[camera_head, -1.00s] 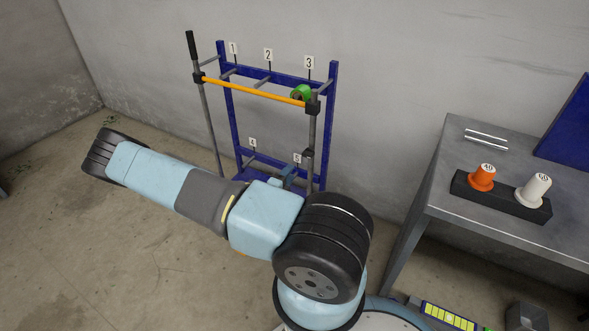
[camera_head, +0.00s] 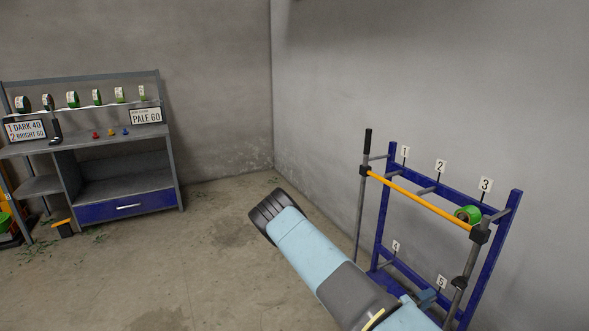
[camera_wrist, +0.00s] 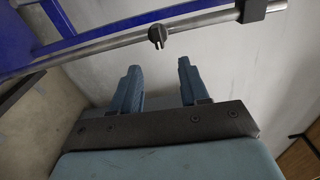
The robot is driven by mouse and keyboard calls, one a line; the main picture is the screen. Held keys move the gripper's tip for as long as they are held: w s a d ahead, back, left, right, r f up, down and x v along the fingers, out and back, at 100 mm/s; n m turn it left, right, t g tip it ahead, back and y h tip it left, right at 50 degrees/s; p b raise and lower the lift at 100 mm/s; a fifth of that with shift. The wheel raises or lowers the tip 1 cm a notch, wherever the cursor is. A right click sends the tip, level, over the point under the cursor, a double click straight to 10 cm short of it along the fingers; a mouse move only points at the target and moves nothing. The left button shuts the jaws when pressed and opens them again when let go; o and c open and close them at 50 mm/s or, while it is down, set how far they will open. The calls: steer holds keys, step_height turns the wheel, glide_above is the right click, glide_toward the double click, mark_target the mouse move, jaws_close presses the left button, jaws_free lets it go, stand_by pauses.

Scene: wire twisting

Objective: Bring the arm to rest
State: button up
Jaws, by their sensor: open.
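My gripper (camera_wrist: 160,85) shows in the wrist view with its two blue fingers apart and nothing between them. A grey metal bar of the blue rack crosses the picture above the fingertips, with a dark knob on it. In the head view my arm stretches across the lower middle in front of the blue rack (camera_head: 382,212). A small blue part of my gripper (camera_head: 425,299) shows low by the rack, near label 5; its fingertips cannot be made out there.
The rack carries an orange bar (camera_head: 420,199) and a green roll (camera_head: 467,215) near label 3. A grey workbench (camera_head: 120,170) with several rolls and a blue drawer stands at the left wall. The floor (camera_head: 215,240) between is clear.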

steer(key=s+a+r+m+g+y, duration=0.2)
steer(key=a+r+m+g+y, duration=0.1)
steer(key=r+m, duration=0.55)
steer(key=s+a+r+m+g+y, duration=0.2)
steer(key=a+r+m+g, duration=0.1)
steer(key=r+m, duration=0.55)
steer(key=s+a+r+m+g+y, duration=0.2)
steer(key=a+r+m+g+y, duration=0.15)
steer(key=r+m, duration=0.5)
steer(key=s+a+r+m+t+y, duration=0.2)
steer(key=s+a+r+m+t, duration=0.1)
steer(key=r, duration=0.4)
steer(key=s+a+r+m+t+y, duration=0.3)
steer(key=s+a+r+m, duration=0.3)
steer(key=r, duration=0.2)
steer(key=s+a+r+m+t+y, duration=0.3)
steer(key=s+a+r+m, duration=0.2)
steer(key=r, duration=0.3)
steer(key=shift+s+r, duration=0.15)
steer(key=shift+s, duration=0.15)
steer(key=shift+y, duration=0.25)
